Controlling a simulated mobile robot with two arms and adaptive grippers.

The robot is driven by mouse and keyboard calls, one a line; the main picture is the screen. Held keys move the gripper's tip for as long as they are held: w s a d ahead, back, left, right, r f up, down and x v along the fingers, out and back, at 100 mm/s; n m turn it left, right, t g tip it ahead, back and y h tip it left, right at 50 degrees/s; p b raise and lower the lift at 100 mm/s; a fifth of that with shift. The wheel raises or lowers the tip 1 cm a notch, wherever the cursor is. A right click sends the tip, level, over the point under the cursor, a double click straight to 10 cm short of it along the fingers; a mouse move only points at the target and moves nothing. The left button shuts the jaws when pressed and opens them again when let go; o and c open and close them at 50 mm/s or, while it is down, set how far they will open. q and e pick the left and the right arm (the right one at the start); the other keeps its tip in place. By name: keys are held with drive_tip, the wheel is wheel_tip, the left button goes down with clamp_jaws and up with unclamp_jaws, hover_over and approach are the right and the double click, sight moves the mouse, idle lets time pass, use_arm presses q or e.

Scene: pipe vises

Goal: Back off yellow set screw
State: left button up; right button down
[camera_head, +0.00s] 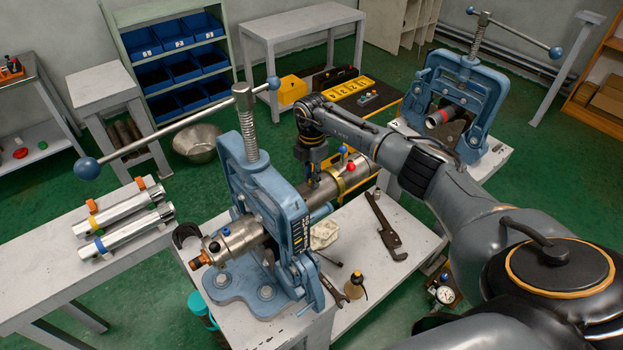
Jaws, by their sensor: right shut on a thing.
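A steel pipe (239,237) is clamped in the near blue pipe vise (270,190) and runs back to the right. Its far part carries a yellowish collar (354,174). A red-headed screw (350,167) and a blue-headed screw (343,148) stand up there. My right gripper (312,183) points down onto the top of the pipe, left of these two screws. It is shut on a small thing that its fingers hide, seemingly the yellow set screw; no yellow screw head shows. My left gripper is not in view.
A pipe wrench (384,227), a spanner (335,291) and a small yellow-and-black tool (355,286) lie on the grey bench (410,265). A second blue vise (460,90) stands at the back right. Two silver tubes (122,205) rest at left.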

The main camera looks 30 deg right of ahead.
drive_tip(key=n+b, duration=0.3)
drive_tip(key=n, duration=0.1)
drive_tip(key=shift+f+n, duration=0.1)
drive_tip(key=shift+n, duration=0.2)
drive_tip(key=n+b, duration=0.2)
drive_tip(key=n, duration=0.2)
drive_tip(key=shift+n+b, duration=0.3)
drive_tip(key=shift+b, duration=0.05)
drive_tip(key=n+b, duration=0.2)
drive_tip(key=n, duration=0.1)
drive_tip(key=shift+n, duration=0.3)
drive_tip(key=n+b, duration=0.2)
drive_tip(key=n, duration=0.2)
drive_tip(key=shift+n, duration=0.3)
drive_tip(key=n+b, duration=0.1)
drive_tip(key=n, duration=0.3)
drive_tip(key=shift+s+n+b, duration=0.1)
drive_tip(key=shift+n+b, duration=0.2)
drive_tip(key=shift+b, duration=0.1)
drive_tip(key=n+b, duration=0.1)
drive_tip(key=n, duration=0.3)
drive_tip(key=n+b, duration=0.1)
drive_tip(key=n, duration=0.4)
drive_tip(key=shift+s+f+n+b, duration=0.1)
drive_tip(key=shift+n+b, duration=0.25)
drive_tip(key=shift+n, duration=1.55)
